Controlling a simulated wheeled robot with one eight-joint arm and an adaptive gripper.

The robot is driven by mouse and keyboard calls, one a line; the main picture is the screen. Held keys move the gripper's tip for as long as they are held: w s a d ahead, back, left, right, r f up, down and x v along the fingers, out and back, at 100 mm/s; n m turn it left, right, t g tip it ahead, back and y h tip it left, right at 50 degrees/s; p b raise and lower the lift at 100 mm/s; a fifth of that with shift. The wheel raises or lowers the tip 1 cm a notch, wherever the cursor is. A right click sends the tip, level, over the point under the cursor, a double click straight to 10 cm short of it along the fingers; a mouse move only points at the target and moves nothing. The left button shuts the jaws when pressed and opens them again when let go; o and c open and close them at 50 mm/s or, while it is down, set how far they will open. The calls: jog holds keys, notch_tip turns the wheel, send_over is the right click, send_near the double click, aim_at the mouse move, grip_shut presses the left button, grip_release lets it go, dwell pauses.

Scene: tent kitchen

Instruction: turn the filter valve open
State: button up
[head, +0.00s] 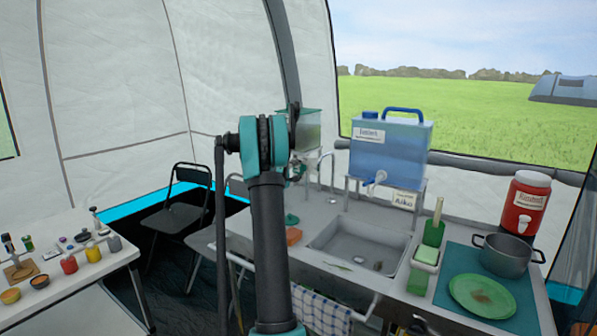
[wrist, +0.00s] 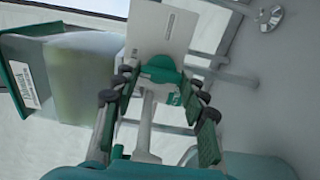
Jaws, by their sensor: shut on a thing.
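The filter is a translucent tank with a teal lid, partly behind my arm in the head view (head: 309,132). It shows large on the left of the wrist view (wrist: 85,72). Its valve (wrist: 160,68) has a green body with a pale lever (wrist: 147,125) pointing down in the wrist picture. A white card hides part of what is behind the valve. My gripper (wrist: 160,80) is around the valve, one finger on each side, and is shut on it. The exact finger contact is hard to see. In the head view my gripper (head: 298,168) is mostly hidden by my arm.
A blue water canister (head: 405,137) stands on a rack right of the filter, behind the sink (head: 340,262). A tap (head: 326,172) rises close to my gripper. A red drink dispenser (head: 524,203), pot (head: 502,255) and green plate (head: 482,296) occupy the right counter.

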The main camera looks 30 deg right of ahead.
dwell(0.3)
jog(key=o, duration=1.2)
jog(key=shift+c, duration=0.2)
jog(key=v, duration=1.2)
jog(key=shift+f, duration=0.1)
jog(key=s+a+f+m+g+y, duration=0.1)
jog(key=s+a+f+y, duration=0.4)
jog(key=s+a, duration=0.7)
jog(key=s+a+f+m+y, duration=0.2)
jog(key=s+a+f+y, duration=0.4)
jog(key=s+a, duration=0.6)
jog(key=s+a+f+m+g+y, duration=0.1)
jog(key=s+a+f+y, duration=0.4)
jog(key=s+a+f, duration=0.3)
jog(key=s+a, duration=0.4)
jog(key=a, duration=0.3)
jog(key=shift+f+m+g+y, duration=0.2)
jog(key=shift+m+g+y, duration=0.1)
